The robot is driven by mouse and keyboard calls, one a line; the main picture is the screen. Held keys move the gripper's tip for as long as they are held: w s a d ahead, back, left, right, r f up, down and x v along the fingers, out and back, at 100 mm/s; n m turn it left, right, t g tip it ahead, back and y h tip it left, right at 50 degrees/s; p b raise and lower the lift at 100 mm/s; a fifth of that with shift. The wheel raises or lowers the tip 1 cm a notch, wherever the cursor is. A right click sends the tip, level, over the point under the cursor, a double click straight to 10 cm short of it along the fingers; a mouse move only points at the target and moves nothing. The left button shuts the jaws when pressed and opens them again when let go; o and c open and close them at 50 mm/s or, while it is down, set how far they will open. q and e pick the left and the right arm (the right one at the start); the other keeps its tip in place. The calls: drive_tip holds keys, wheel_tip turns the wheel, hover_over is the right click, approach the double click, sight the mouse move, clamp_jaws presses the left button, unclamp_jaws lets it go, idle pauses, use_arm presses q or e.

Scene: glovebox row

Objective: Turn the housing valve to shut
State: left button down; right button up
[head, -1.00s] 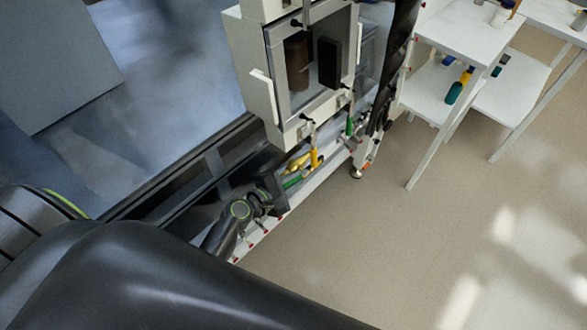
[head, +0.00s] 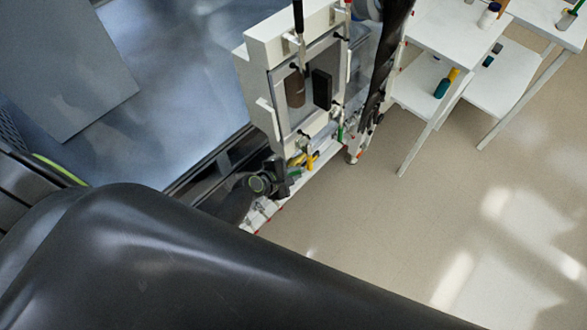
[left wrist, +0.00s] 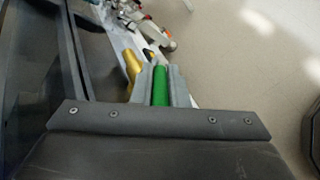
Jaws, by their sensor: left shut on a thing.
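My left gripper (head: 287,176) is low at the near end of the white cabinet's pipe rail in the head view. In the left wrist view the two grey fingers (left wrist: 160,85) are shut on a green handle (left wrist: 160,88), with one finger on each side of it. A yellow handle (left wrist: 133,64) lies just left of the fingers, and it also shows in the head view (head: 312,161) beyond the gripper. Another green handle (head: 340,133) stands farther along. The valve body under the held handle is hidden. My right gripper is not in view.
The white cabinet (head: 262,75) with a clear front window stands above the rail. White tables (head: 460,35) with bottles and small items stand at the upper right. The beige floor (head: 400,220) at the right is clear.

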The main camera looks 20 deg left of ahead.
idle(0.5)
use_arm(q)
drive_tip(key=c, duration=1.4)
unclamp_jaws()
drive_tip(key=shift+c, duration=0.2)
drive_tip(key=shift+s+a+r, duration=0.2)
drive_tip(key=shift+s+r, duration=0.1)
drive_tip(key=shift+s, duration=0.05)
drive_tip(key=p+v, duration=0.1)
drive_tip(key=v, duration=1.5)
drive_tip(key=shift+s+r, duration=0.1)
drive_tip(key=shift+s, duration=0.05)
